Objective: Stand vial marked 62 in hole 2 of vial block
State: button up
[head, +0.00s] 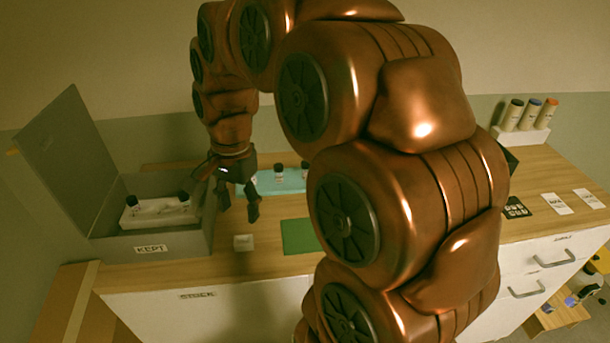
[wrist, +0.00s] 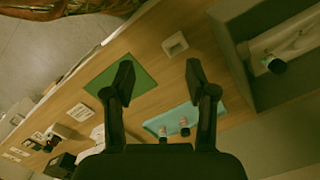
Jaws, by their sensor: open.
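A white block (head: 155,212) lies inside the open grey box marked KEPT; two dark-capped vials (head: 131,203) show at its ends. Its hole numbers cannot be read. Two more dark-capped vials (head: 279,173) stand on the teal mat (head: 266,185); the wrist view also shows these vials (wrist: 162,131) on the mat. No number 62 is legible on any vial. My gripper (head: 238,204) is open and empty, above the counter between the box and the teal mat. In the wrist view its fingers (wrist: 160,68) are spread apart over the wooden top.
The KEPT box (head: 195,242) has tall walls and a raised lid (head: 65,155) at left. A small pale square piece (head: 243,242) and a green mat (head: 299,236) lie near the front. A white rack (head: 521,137) with three bottles stands far right.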

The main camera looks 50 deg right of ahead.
jog(key=w+d+m+b, duration=0.1)
jog(key=w+d+m, duration=0.4)
jog(key=d, duration=0.2)
jog(key=m+t+b, duration=0.2)
jog(key=m+b, duration=0.1)
jog(key=m, duration=1.2)
send_over(306, 163)
jog(key=s, duration=0.1)
jog(key=f, duration=0.3)
jog(key=shift+d+f+h, duration=0.2)
jog(key=shift+d+h, duration=0.05)
jog(key=shift+h, duration=0.05)
notch_tip(306, 163, down, 2)
jog(key=shift+w+f+p, duration=0.1)
jog(key=shift+w+p, duration=0.05)
jog(key=shift+p, duration=0.4)
jog(key=shift+w+a+f+p, duration=0.1)
jog(key=shift+f+p, duration=0.25)
jog(key=shift+f, duration=0.15)
jog(key=shift+w+a+f+p, duration=0.1)
jog(key=shift+f+p, duration=0.25)
jog(key=shift+f, duration=0.1)
jog(key=shift+w+f+p, duration=0.15)
jog(key=shift+f+p, duration=0.15)
jog(key=shift+f, duration=0.6)
jog(key=shift+w+f+p, duration=0.1)
jog(key=shift+f+p, duration=0.15)
jog(key=shift+f, duration=0.6)
jog(key=c, duration=1)
